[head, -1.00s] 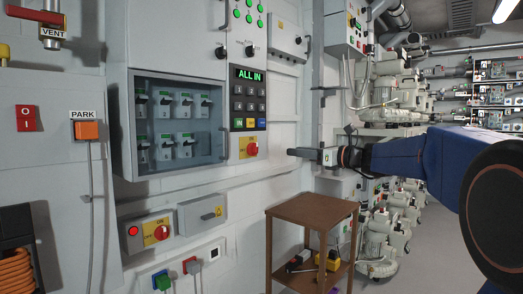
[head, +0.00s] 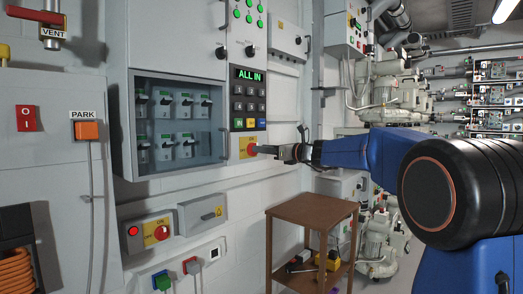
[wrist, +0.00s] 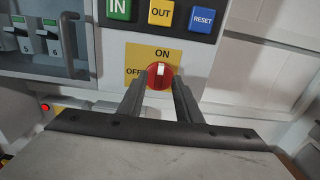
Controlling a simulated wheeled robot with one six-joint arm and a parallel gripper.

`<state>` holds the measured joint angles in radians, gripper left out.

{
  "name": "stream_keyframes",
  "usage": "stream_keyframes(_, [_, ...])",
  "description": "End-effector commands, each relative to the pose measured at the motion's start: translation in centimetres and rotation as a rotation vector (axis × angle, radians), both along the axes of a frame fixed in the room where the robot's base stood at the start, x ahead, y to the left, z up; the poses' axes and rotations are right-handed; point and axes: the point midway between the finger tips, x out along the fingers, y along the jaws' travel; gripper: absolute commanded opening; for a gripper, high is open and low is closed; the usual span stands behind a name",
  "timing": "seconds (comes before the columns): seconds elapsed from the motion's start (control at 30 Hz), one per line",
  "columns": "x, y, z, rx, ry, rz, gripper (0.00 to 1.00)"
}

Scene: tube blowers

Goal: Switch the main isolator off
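The red rotary isolator knob (wrist: 160,73) sits on a yellow plate (wrist: 140,56) marked ON above and OFF at the left. Its white pointer line stands upright, toward ON. In the head view the knob (head: 250,149) is below the keypad, at the lower right of the grey cabinet. My gripper (wrist: 158,88) is open. Its two fingertips are at either side of the knob's lower part; I cannot tell whether they touch it. In the head view my gripper (head: 264,149) reaches in from the right, its tips at the knob.
Green IN, yellow OUT and blue RESET buttons (wrist: 203,18) sit just above the knob. A glazed breaker box (head: 180,125) is to its left. A second red knob on yellow (head: 161,232) is lower left. A brown trolley (head: 312,208) stands below my arm.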

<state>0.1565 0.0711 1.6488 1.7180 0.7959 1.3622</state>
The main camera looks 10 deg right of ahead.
Motion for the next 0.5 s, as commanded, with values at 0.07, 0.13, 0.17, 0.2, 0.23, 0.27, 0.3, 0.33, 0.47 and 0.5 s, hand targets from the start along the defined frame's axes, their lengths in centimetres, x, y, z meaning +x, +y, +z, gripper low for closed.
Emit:
stream_keyframes(0.07, [0.54,0.49,0.06,0.0,-0.001,0.001,0.31])
stream_keyframes(0.13, [0.85,0.7,0.05,-0.001,-0.001,0.0,0.31])
stream_keyframes(0.17, [0.94,0.75,0.03,-0.001,-0.001,0.0,0.31])
stream_keyframes(0.2, [1.03,0.8,0.02,0.0,0.0,0.0,0.31])
stream_keyframes(0.23, [1.07,0.82,0.01,0.0,0.0,0.0,0.31])
stream_keyframes(0.27, [1.1,0.84,0.01,0.0,0.0,0.0,0.31])
stream_keyframes(0.3, [1.11,0.85,0.01,0.0,0.0,0.0,0.31])
stream_keyframes(0.33, [1.11,0.85,0.02,0.0,0.0,0.0,0.31])
stream_keyframes(0.47, [1.1,0.82,0.02,0.0,0.0,0.0,0.31])
stream_keyframes(0.5, [1.09,0.83,0.02,0.0,0.0,0.0,0.26])
